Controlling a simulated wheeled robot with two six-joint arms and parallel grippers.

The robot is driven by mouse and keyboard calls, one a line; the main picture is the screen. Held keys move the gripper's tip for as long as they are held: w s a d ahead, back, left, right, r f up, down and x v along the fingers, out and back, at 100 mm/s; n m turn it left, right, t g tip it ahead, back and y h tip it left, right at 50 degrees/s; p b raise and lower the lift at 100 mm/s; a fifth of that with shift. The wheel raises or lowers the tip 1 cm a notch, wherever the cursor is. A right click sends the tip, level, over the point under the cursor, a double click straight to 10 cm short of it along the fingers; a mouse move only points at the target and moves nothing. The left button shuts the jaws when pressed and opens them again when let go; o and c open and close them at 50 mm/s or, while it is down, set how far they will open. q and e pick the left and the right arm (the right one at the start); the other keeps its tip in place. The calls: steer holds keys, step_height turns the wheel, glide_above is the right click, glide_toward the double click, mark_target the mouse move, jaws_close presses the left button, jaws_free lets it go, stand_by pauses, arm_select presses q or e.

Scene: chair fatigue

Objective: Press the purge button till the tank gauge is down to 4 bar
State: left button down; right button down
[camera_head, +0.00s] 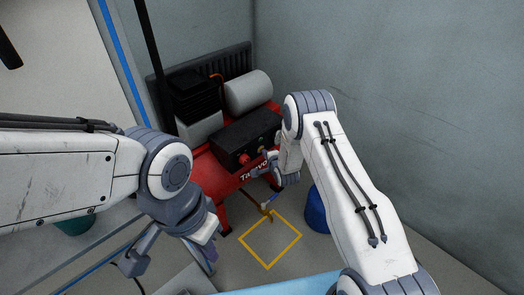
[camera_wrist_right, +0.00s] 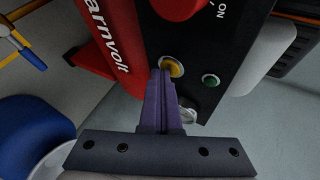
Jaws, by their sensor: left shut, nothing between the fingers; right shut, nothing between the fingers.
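The red compressor (camera_head: 225,199) stands in the corner, with a black control panel (camera_head: 240,142) on its front. In the right wrist view, the panel carries a yellow button (camera_wrist_right: 176,67) in a metal ring, a green button (camera_wrist_right: 211,80) and a large red knob (camera_wrist_right: 180,6). I cannot read which button is the purge one. My right gripper (camera_wrist_right: 160,73) is shut and empty, its purple fingertips overlapping the yellow button's edge; I cannot tell whether they touch. My left gripper (camera_head: 207,256) is shut and empty, low and away from the panel. I cannot make out the tank gauge reading.
A blue container (camera_head: 317,211) stands on the floor right of the compressor. A yellow square outline (camera_head: 270,239) marks the floor in front. A grey cylinder (camera_head: 247,91) sits on the compressor's top. Walls close in behind and to the right.

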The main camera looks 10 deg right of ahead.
stand_by(0.6)
steer(key=shift+s+d+p, duration=0.35)
steer(key=shift+s+d, duration=0.1)
steer(key=shift+s, duration=0.2)
steer(key=s+d, duration=0.1)
steer(key=s+d+p, duration=0.1)
steer(key=s, duration=0.2)
steer(key=shift+s+d+p, duration=0.1)
steer(key=shift+d+p, duration=0.3)
